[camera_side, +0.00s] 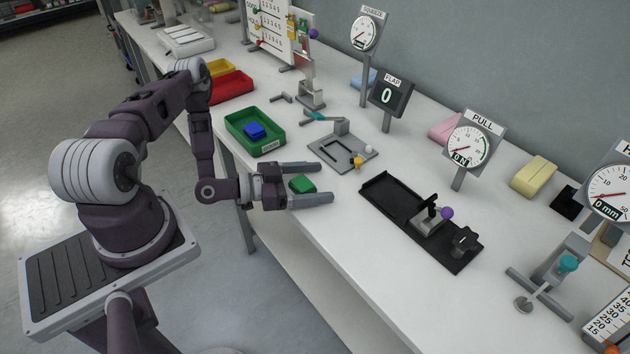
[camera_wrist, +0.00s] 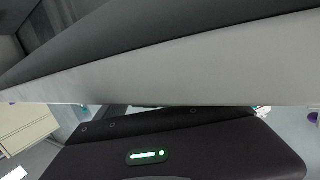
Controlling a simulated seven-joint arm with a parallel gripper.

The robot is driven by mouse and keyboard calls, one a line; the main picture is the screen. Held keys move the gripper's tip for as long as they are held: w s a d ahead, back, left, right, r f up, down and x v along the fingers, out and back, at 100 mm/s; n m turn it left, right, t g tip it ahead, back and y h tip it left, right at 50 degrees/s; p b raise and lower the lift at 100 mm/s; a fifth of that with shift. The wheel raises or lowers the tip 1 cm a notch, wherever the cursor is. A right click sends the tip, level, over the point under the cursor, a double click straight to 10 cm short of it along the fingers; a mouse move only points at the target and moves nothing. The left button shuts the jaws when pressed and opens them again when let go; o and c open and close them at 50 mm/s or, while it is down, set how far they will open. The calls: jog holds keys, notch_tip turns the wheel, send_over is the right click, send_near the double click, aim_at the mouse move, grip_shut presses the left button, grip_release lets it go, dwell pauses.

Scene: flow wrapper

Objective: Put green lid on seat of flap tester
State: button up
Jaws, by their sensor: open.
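The green lid (camera_side: 302,184) is a small block-like piece that appears to lie on the white bench near its front edge. My gripper (camera_side: 324,181) is open, with its two grey fingers on either side of the lid; I cannot tell whether either touches it. A FLAP display (camera_side: 390,93) reading 0 stands at the back. A grey plate fixture (camera_side: 330,154) with a yellow knob and a white knob lies in front of it; I cannot tell for sure that it is the flap tester's seat. The wrist view is filled by my own gripper parts and hides the lid.
A green tray (camera_side: 237,121) holding a blue block is left of the fixture. A black tester base (camera_side: 378,192) with a purple knob is to the right. The PULL gauge (camera_side: 469,142) stands behind it. Bare bench lies between my gripper and the grey plate.

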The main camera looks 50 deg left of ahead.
aim_at(306, 182)
jog(key=v, duration=0.6)
jog(key=shift+s+a+r, duration=0.15)
jog(key=shift+s, duration=0.15)
jog(key=shift+c, duration=1)
jog(key=shift+s, duration=0.2)
jog(key=shift+c, duration=0.7)
